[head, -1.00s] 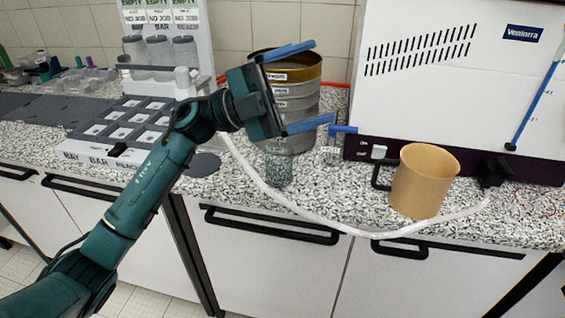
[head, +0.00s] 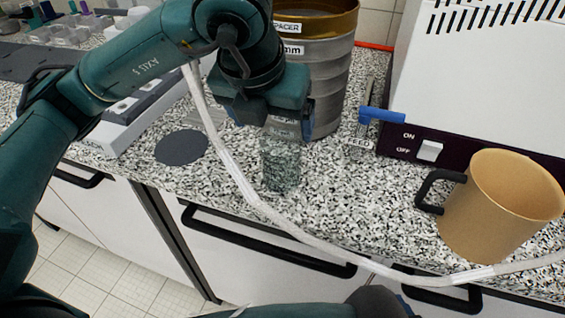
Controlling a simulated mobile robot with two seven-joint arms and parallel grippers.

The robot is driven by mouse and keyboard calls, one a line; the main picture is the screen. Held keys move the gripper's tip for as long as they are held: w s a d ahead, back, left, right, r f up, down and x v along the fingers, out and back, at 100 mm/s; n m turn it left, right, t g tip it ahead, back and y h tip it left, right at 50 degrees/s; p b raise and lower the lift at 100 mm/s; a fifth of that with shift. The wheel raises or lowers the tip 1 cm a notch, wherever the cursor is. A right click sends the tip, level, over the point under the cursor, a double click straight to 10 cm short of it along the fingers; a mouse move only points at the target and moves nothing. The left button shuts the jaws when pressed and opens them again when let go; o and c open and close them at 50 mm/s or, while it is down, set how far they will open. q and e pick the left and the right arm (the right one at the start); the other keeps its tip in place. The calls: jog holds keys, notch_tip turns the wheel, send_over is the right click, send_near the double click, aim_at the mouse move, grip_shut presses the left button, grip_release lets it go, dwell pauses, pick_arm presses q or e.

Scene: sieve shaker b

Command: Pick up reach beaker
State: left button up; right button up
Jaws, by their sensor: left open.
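A clear glass beaker (head: 281,166) stands upright on the speckled counter, left of the tan mug and in front of the metal sieve stack. The speckle shows through its wall. My left gripper (head: 284,124) points down right over the beaker's top. It is open, with its blue fingers mostly hidden behind its own dark body. The beaker's rim is partly covered by the gripper, so I cannot tell whether the fingers touch it. My right gripper is not in view.
The sieve stack (head: 329,74) stands close behind the beaker. A white hose (head: 239,178) curves past the beaker's left and front. A tan mug (head: 507,208) and a white machine (head: 478,75) with a switch are to the right. A dark disc (head: 181,148) lies left.

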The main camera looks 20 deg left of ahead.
aim_at(282, 144)
pick_arm(q)
jog(key=x, duration=0.7)
jog(key=shift+d+f+p, duration=0.15)
jog(key=shift+d+p, duration=0.15)
jog(key=shift+c, duration=0.4)
jog(key=c, duration=1)
